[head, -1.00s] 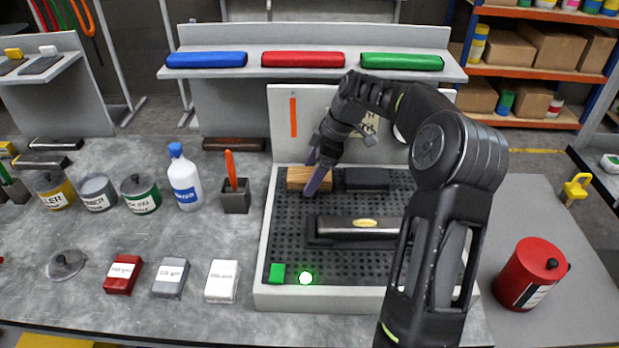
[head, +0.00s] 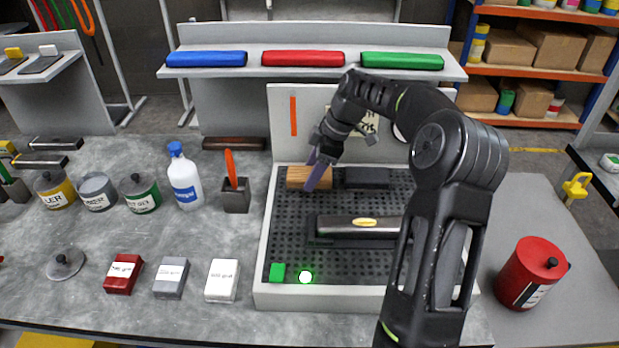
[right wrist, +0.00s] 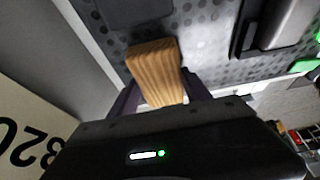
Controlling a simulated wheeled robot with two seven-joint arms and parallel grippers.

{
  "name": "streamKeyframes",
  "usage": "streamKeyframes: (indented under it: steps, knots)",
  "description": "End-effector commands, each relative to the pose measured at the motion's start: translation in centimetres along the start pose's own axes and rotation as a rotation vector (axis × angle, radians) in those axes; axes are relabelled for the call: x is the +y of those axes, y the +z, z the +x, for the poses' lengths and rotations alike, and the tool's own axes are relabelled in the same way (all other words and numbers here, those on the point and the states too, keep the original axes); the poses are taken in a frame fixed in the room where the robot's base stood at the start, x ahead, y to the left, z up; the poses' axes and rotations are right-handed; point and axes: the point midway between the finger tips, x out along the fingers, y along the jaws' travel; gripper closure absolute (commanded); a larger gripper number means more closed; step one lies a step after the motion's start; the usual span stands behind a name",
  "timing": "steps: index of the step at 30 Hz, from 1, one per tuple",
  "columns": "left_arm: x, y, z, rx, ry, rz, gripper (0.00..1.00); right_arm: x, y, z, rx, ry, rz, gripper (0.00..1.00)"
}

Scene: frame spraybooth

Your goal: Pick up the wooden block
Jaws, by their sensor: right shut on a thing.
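The wooden block (head: 297,177) is light brown and sits at the back left of the black perforated bed of the booth (head: 290,222). My right gripper (head: 317,176) is at the block, its fingers shut on it. In the right wrist view the block (right wrist: 155,70) sticks out from between the two dark fingers (right wrist: 157,88). I cannot tell whether the block touches the bed or is slightly above it. My left gripper is not in view.
A dark block (head: 366,178) lies right of the wooden block. A dark bar with a yellow label (head: 362,227) lies in front on the bed. The booth's upright back panel (head: 290,135) stands close behind. A brush holder (head: 236,196) and white bottle (head: 184,180) stand left.

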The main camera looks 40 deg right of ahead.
Motion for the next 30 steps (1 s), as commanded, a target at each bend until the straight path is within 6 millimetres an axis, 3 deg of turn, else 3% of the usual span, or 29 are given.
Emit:
streamKeyframes:
  steps: [6,17,28,30]
  knots:
    - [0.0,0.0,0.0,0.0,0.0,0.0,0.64,0.0,0.0,0.0,0.0,0.001,0.0,0.86]
    - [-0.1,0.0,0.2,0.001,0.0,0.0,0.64,0.1,-0.4,-0.9,0.001,0.003,-0.001,0.87]
    - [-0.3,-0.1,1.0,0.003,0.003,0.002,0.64,0.1,-3.0,-7.0,0.001,0.004,-0.002,0.87]
    - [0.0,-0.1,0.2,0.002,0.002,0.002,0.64,0.1,-3.5,-8.3,0.001,0.002,-0.001,0.87]
